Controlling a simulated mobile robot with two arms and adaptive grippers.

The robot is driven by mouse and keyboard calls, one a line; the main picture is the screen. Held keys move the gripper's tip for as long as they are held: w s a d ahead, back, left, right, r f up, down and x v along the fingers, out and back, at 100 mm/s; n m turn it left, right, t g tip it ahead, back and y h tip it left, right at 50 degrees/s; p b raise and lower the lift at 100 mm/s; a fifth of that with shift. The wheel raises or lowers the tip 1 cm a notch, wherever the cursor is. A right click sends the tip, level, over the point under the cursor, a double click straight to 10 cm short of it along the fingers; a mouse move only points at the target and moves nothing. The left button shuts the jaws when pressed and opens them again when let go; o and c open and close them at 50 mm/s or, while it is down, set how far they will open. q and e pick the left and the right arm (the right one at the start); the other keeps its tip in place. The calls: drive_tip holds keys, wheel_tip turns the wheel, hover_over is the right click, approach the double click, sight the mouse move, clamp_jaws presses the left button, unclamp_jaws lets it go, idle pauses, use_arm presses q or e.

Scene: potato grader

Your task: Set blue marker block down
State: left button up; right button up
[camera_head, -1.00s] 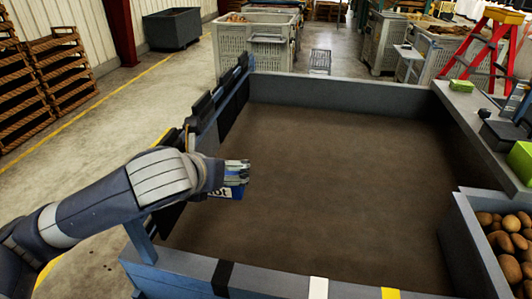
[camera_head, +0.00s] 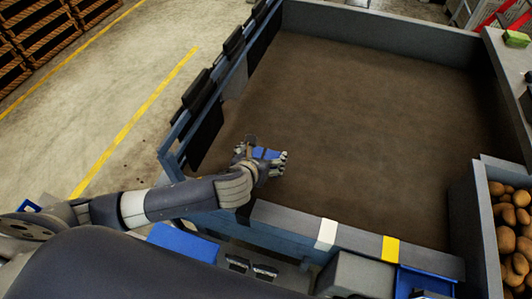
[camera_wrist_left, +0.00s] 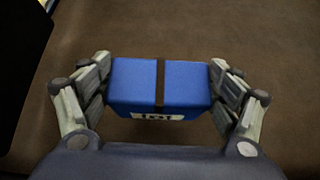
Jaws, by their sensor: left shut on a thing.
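The blue marker block (camera_head: 266,153) is between the fingers of my left gripper (camera_head: 264,158), above the brown bed near its front left corner. In the left wrist view the block (camera_wrist_left: 160,85) is blue with a dark band down its middle and a pale label on its near side. The fingers of my left gripper (camera_wrist_left: 160,92) press on its left and right ends. The brown surface of the grading table (camera_head: 370,110) lies beneath; I cannot tell whether the block touches it. My right gripper is not in view.
The table's front rim carries a white strip (camera_head: 326,234) and a yellow strip (camera_head: 390,249). A bin of potatoes (camera_head: 482,222) stands at the right. Dark flaps line the left rim. The middle of the bed is clear.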

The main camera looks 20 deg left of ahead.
use_arm(q)
drive_tip(key=shift+f, duration=0.4)
wheel_tip(320, 180, down, 2)
drive_tip(key=shift+d+f, duration=0.1)
drive_tip(key=shift+f, duration=0.5)
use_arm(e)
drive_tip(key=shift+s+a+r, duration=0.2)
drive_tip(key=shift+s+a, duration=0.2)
use_arm(q)
drive_tip(key=o, duration=1.2)
drive_tip(key=shift+f, duration=0.1)
drive_tip(key=shift+c, duration=0.2)
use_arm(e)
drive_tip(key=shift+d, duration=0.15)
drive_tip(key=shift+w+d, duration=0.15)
